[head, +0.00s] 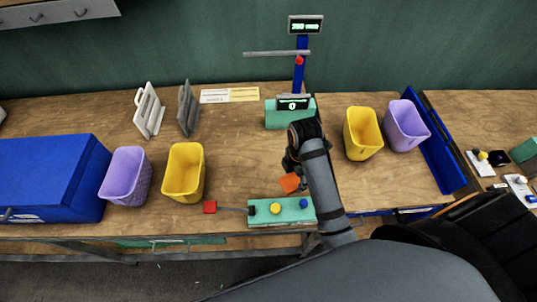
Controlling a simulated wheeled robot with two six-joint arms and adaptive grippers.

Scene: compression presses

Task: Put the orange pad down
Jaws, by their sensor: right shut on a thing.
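The orange pad (289,183) is a small block near the middle of the workbench. My right gripper (291,168) is shut on it and holds it just behind the green control panel (288,211). My right arm hides part of the gripper and the panel's right end. I cannot tell whether the pad touches the bench. The press (280,116) has a green base, a blue post and lit displays, and stands behind the gripper. My left gripper is not in view.
Yellow bins (184,172) (362,133) and purple bins (126,176) (406,125) stand on both sides. A blue cabinet (50,178) is at left. Two upright plates (149,111) (187,108) stand behind. Bench between them is clear.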

